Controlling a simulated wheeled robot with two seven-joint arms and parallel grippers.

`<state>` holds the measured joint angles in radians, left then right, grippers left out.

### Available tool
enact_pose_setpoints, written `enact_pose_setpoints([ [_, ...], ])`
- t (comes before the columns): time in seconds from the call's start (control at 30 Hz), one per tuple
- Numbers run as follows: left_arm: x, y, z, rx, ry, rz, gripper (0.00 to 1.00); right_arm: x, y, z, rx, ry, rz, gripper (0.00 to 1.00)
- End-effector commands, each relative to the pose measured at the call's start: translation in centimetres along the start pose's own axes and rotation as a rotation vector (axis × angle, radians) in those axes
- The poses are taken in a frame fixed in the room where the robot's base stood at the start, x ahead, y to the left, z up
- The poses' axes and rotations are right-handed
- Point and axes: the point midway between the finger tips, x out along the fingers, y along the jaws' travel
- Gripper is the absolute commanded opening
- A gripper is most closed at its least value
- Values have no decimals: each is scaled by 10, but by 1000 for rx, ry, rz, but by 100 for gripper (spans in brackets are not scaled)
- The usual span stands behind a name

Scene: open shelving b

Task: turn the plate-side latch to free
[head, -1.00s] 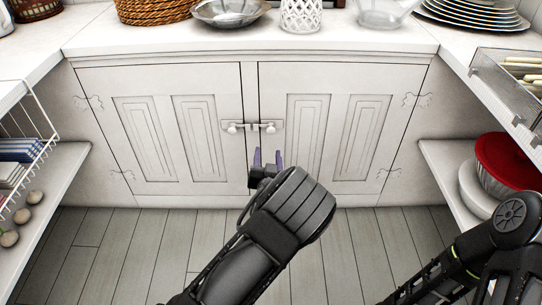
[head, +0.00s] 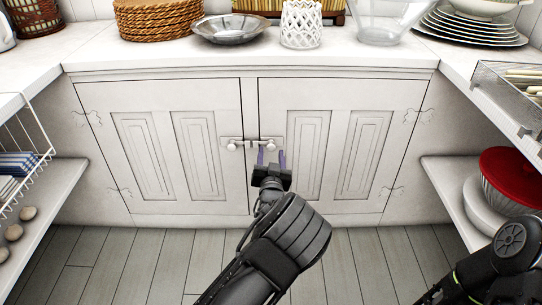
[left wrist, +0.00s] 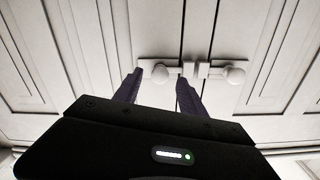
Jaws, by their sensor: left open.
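The plate-side latch (head: 267,145), on the right door, has a round knob, which also shows in the left wrist view (left wrist: 235,75). The left-door latch (head: 231,146) is like it. Both latch bars look level. My left gripper (head: 271,158) is open and empty, its purple fingers pointing at the doors just below the plate-side latch. In the left wrist view, the left-door knob (left wrist: 160,73) appears between the fingertips. I see no contact. My right gripper is out of view.
The counter above holds a woven basket (head: 157,18), a metal bowl (head: 230,29), a white lattice holder (head: 301,25) and stacked plates (head: 474,30). A red bowl (head: 512,172) stands on the right shelf. The space before the doors is otherwise clear.

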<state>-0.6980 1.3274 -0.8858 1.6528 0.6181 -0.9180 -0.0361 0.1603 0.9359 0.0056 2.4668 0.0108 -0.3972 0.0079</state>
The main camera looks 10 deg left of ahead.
Motion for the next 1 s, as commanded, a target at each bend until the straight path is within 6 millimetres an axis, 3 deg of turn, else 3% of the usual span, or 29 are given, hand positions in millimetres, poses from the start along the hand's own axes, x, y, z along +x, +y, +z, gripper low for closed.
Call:
enact_pose_setpoints([
  [0.13, 14, 0, 1, 0, 1, -1, 48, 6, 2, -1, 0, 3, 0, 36],
  [0.43, 16, 0, 0, 0, 0, 0, 48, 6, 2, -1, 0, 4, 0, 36],
  [1.0, 16, 0, 0, 0, 0, 0, 2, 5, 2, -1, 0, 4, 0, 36],
])
